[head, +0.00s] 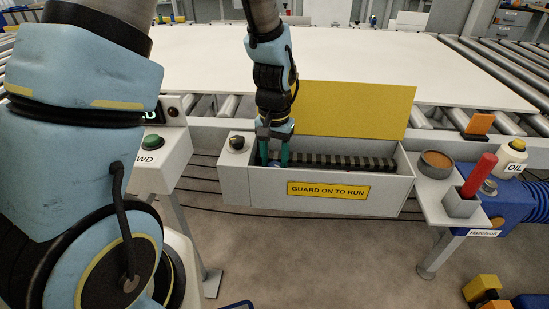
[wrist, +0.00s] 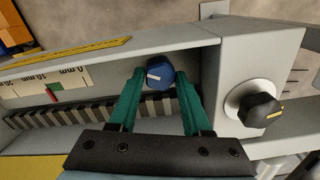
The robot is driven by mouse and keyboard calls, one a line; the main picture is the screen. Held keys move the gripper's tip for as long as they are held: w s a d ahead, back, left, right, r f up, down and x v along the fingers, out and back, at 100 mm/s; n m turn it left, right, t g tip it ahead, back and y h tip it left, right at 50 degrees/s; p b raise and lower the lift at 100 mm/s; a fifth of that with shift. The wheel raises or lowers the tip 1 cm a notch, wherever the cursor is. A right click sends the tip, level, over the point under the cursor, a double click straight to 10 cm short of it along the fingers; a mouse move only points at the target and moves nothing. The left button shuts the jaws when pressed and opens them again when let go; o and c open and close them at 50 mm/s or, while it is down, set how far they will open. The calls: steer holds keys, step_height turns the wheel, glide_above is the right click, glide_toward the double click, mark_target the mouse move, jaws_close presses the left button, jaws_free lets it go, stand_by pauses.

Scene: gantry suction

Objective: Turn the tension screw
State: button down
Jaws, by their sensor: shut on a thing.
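The tension screw appears as a blue round knob (wrist: 160,72) with a white mark, inside the grey box near its right end in the wrist view. My gripper (wrist: 159,76) is shut on this knob, with one green finger on each side of it. In the head view my gripper (head: 274,161) reaches down into the left end of the open grey box (head: 305,193), where the fingers and box wall mostly hide the knob. A scale (wrist: 45,87) with a red pointer and a green zone shows inside the box in the wrist view.
A yellow panel (head: 355,108) stands upright behind the box. A black knob (wrist: 259,110) sits on the box's end block, close beside my gripper. A striped belt (head: 345,162) runs inside the box. A side shelf holds a bowl (head: 437,163) and a red-handled tool (head: 480,173).

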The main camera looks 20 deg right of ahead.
mark_target(274, 165)
steer(key=m+p, duration=0.1)
steer(key=m, duration=0.3)
steer(key=shift+r+m, duration=0.1)
steer(key=shift+m, duration=0.2)
steer(key=shift+m+p, duration=0.85)
steer(key=shift+m, duration=1.05)
steer(key=c, duration=0.6)
jaws_free()
step_height(274, 165, up, 11)
steer(key=shift+f, duration=0.15)
